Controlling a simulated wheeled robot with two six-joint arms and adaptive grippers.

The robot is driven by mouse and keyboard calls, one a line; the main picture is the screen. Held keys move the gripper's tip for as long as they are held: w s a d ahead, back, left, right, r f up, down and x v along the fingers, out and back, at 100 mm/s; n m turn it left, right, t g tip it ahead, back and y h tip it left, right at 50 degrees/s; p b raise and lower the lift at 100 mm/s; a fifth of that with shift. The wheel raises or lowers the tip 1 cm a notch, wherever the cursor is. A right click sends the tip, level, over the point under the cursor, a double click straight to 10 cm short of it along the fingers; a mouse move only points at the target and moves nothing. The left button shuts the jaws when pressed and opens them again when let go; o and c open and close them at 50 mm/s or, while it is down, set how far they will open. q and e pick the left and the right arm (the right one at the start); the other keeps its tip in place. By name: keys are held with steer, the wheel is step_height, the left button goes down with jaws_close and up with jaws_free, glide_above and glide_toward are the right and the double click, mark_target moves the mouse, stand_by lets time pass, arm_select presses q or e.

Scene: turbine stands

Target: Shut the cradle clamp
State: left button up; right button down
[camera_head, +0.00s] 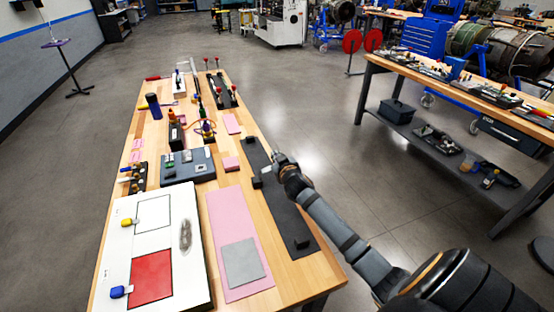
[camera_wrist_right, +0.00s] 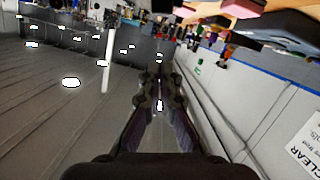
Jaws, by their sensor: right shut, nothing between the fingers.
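A long dark base plate (camera_head: 283,212) lies along the right edge of the wooden workbench, with small black blocks on it. One black block (camera_head: 257,183) sits near its middle, another near its front end. This looks like the cradle, but I cannot tell which part is the clamp or whether it is open. My right gripper (camera_head: 279,158) is by the plate's right side, near its far half, and whether it touches anything is unclear. In the right wrist view its fingers (camera_wrist_right: 159,72) come together with nothing between them. My left gripper is out of view.
A white board (camera_head: 198,259) with a red square, a pink mat (camera_head: 219,214) with a grey pad (camera_head: 243,262), and a grey-blue box (camera_head: 198,166) lie left of the plate. Bottles and tools crowd the far end. Open floor lies right of the bench.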

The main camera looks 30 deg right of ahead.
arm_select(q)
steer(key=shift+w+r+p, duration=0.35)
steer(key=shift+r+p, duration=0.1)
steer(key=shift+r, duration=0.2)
arm_select(e)
steer(key=f, duration=0.1)
steer(key=w+d+f, duration=0.1)
steer(key=f, duration=0.2)
steer(key=shift+w+d+f, duration=0.15)
steer(key=shift+w+d, duration=0.15)
steer(key=shift+w, duration=0.1)
steer(key=shift+s+d+f+m+b, duration=0.15)
steer(key=shift+d+f+m+b, duration=0.05)
steer(key=shift+d+f+b, duration=0.35)
steer(key=shift+s+d+f+m+b, duration=0.2)
steer(key=shift+d+f+b, duration=0.2)
steer(key=shift+f+b, duration=0.2)
steer(key=shift+d+f, duration=0.15)
steer(key=shift+d, duration=0.05)
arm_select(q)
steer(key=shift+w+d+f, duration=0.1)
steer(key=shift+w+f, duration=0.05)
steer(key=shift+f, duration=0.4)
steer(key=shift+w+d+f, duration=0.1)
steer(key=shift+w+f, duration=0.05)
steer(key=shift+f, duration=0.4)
